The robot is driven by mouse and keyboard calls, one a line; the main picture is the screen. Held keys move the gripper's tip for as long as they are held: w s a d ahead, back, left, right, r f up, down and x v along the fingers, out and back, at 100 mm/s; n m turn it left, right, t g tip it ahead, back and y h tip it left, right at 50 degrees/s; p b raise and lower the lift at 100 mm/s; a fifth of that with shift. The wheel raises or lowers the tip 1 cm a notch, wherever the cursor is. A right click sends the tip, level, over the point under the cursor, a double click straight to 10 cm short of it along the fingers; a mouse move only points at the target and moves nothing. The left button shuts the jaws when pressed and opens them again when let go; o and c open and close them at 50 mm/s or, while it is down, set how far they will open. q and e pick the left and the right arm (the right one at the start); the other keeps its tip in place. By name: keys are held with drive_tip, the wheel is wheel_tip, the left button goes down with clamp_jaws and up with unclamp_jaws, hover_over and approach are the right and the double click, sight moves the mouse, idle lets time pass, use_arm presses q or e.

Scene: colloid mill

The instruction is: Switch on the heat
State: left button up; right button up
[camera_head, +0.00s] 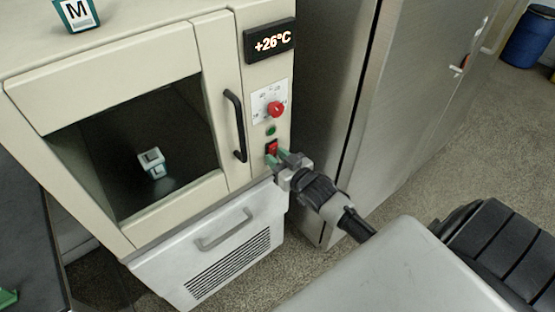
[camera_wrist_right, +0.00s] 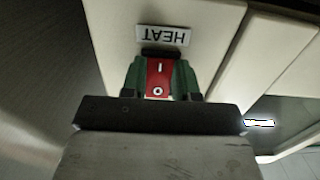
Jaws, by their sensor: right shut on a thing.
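The beige oven-like cabinet (camera_head: 110,65) has a narrow control panel right of its door handle. The red heat switch (camera_head: 272,146) sits low on that panel. In the right wrist view, the red rocker (camera_wrist_right: 158,78) shows an I and an O below an upside-down HEAT label (camera_wrist_right: 163,35). My right gripper (camera_head: 283,158), with green fingertips, is at the switch; in its wrist view the fingers (camera_wrist_right: 160,80) are closed on either side of the rocker. Which way the rocker is tipped I cannot tell. My left gripper is not clearly in view.
Above the switch are a green lamp (camera_head: 270,131), a red knob (camera_head: 275,109) and a display (camera_head: 270,41) reading +26°C. A small cube (camera_head: 151,162) shows behind the door window. A steel cabinet (camera_head: 400,100) stands close on the right.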

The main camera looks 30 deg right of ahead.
drive_tip(key=o, duration=0.9)
drive_tip(key=s, duration=1)
drive_tip(key=shift+s+d+r, duration=0.4)
